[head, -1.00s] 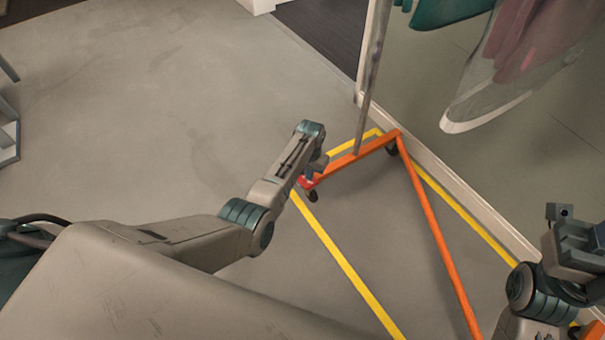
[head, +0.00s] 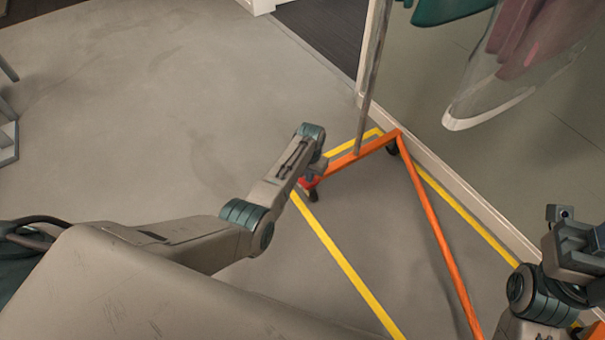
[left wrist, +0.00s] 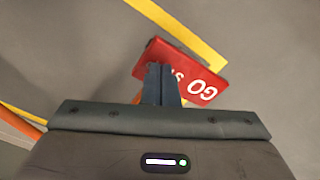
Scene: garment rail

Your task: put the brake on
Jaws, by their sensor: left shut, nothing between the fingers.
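The brake is a red pedal (left wrist: 190,75) with white lettering; "GO" is readable and the other word is mostly covered by my fingers. In the head view the red pedal (head: 307,184) is at the near left end of the orange base, above a dark caster. My left gripper (left wrist: 163,72) is shut and empty, its fingertips over the pedal's lettered face near the "S" side. Whether they touch it I cannot tell. In the head view my left arm mostly hides this gripper. My right gripper (head: 570,240) is at the right edge, its fingers unclear.
The rail's orange base (head: 428,205) stands on the floor with a metal upright (head: 371,80). Yellow floor tape (head: 345,265) runs around it. Covered garments (head: 510,70) hang at upper right before a wall or mirror (head: 470,185). Open floor lies to the left.

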